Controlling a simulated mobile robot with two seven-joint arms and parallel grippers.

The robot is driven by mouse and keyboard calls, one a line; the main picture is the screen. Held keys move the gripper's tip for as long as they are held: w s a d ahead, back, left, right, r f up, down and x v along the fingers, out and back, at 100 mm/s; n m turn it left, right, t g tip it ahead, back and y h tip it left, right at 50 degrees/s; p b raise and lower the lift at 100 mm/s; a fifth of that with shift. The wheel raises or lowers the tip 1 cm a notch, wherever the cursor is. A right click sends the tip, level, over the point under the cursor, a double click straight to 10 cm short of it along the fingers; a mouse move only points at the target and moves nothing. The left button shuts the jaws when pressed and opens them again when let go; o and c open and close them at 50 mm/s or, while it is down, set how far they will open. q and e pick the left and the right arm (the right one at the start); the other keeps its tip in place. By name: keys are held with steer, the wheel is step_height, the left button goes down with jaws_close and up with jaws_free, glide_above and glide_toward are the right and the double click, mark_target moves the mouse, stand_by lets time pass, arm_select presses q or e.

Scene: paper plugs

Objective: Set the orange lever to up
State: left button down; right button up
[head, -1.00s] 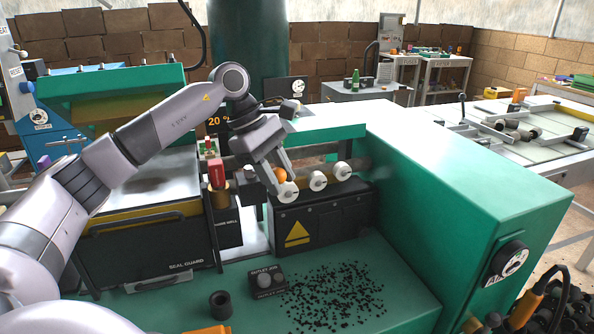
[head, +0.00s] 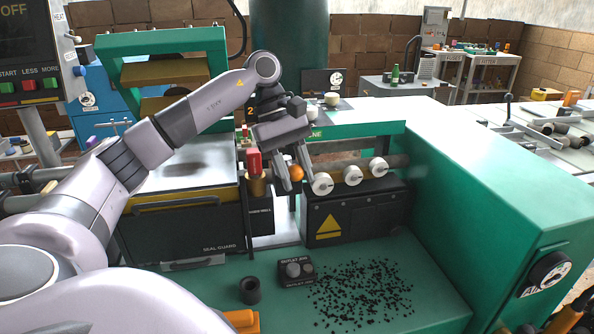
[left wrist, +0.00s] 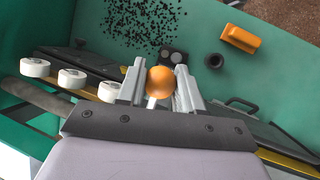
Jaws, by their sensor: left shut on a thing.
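The orange lever shows as a round orange knob (head: 296,173) just left of the white-ended rollers. In the left wrist view the knob (left wrist: 160,82) sits between the two grey fingers, with a short pale stem under it. My left gripper (head: 295,178) reaches down over it, its fingers shut on the knob. Much of the lever's shaft and its mount is hidden by the fingers and the dark box. My right gripper is not in view.
White-ended rollers (head: 353,175) sit close right of the gripper above a black box with a yellow triangle (head: 328,228). A red-topped part (head: 254,162) stands close left. A dark ring (head: 250,290) and scattered black bits (head: 360,292) lie on the green deck.

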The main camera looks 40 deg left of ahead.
arm_select(q)
steer(key=c, duration=0.8)
jaws_free()
steer(key=shift+s+a, duration=0.1)
steer(key=shift+o, duration=0.2)
steer(key=shift+r, duration=0.15)
steer(key=v, duration=0.7)
